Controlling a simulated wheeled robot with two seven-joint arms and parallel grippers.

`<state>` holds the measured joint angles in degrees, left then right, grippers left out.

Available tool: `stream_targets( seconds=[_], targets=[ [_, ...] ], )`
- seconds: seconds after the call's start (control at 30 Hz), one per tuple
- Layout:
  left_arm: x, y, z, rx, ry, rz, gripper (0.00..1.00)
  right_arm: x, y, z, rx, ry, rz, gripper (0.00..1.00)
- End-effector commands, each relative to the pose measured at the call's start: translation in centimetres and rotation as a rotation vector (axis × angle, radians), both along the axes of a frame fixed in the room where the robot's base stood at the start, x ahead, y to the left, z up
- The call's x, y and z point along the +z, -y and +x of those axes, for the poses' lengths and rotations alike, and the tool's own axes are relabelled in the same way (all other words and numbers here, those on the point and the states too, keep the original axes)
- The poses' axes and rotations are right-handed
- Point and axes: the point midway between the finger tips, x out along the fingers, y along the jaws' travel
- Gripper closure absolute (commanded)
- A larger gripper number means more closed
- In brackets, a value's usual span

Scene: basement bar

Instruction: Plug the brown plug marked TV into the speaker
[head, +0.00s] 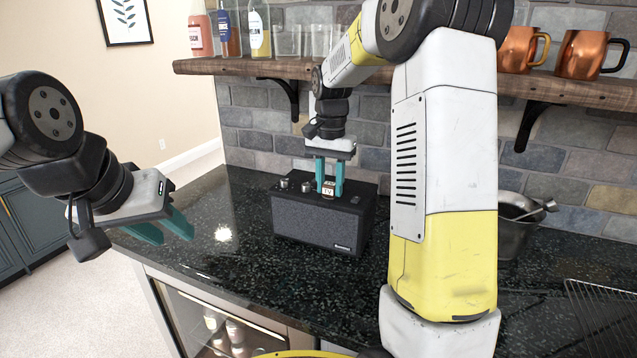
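The speaker (316,223) is a black box with a grey front grille. It stands upright on the dark counter, with silver knobs on its top. The brown plug (328,189), with a white label reading TV, is between the teal fingers of my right gripper (329,184), at the speaker's top. My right gripper points down and looks shut on the plug. I cannot tell whether the plug is in a socket or just above the top; the fingers hide part of it. My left gripper (162,229) is open and empty, left of the speaker above the counter's left edge.
The dark speckled counter (225,215) is clear left of the speaker. A wooden shelf (225,67) with bottles and copper mugs (582,55) runs above. My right arm hides the counter's middle.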

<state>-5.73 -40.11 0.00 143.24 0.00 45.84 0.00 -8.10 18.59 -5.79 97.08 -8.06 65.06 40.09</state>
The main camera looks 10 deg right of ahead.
Motion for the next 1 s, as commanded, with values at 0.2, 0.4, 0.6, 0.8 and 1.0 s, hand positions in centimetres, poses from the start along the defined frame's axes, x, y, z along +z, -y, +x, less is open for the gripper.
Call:
stream_targets(
  seconds=[0.2, 0.4, 0.6, 0.8, 1.0],
  targets=[
    [0.0, 0.0, 0.0, 0.000, 0.000, 0.000, 0.64, 0.0, 0.0, 0.0, 0.000, 0.000, 0.000, 0.44],
    [0.0, 0.0, 0.0, 0.000, 0.000, 0.000, 0.64, 0.1, 0.0, 0.0, 0.000, 0.000, 0.000, 0.44],
    [0.0, 0.0, 0.0, 0.000, 0.000, 0.000, 0.64, 2.4, 0.0, 0.1, 0.000, 0.004, 0.001, 0.44],
    [0.0, 0.0, 0.0, 0.000, 0.000, 0.000, 0.64, 5.8, 0.0, 0.1, 0.000, 0.004, 0.000, 0.44],
    [0.0, 0.0, 0.0, 0.000, 0.000, 0.000, 0.64, 7.6, 0.0, 0.0, 0.000, 0.000, 0.000, 0.44]
  ],
)
